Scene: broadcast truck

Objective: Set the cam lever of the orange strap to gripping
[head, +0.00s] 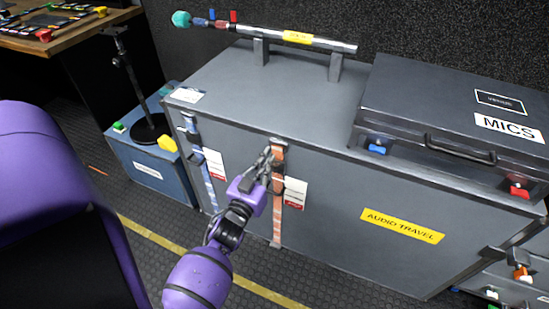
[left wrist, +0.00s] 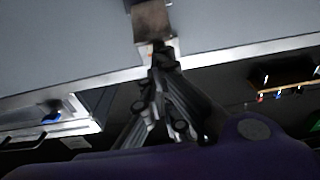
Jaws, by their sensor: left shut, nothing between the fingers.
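The orange strap (head: 278,222) runs down the front of the large grey case, with a metal buckle (head: 279,142) at the top edge. The position of its cam lever is too small to make out. My left gripper (head: 268,154) is shut and empty, its fingertips just left of and close to the buckle. In the left wrist view the shut fingertips (left wrist: 158,52) overlap the buckle area, so contact cannot be told. My right gripper is not in view.
A blue strap (head: 208,184) hangs to the left on the same grey case (head: 330,225). White-and-red tags hang beside both straps. A MICS case (head: 450,110) and a metal bar (head: 325,42) on supports sit on top. A blue box (head: 150,172) stands at left.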

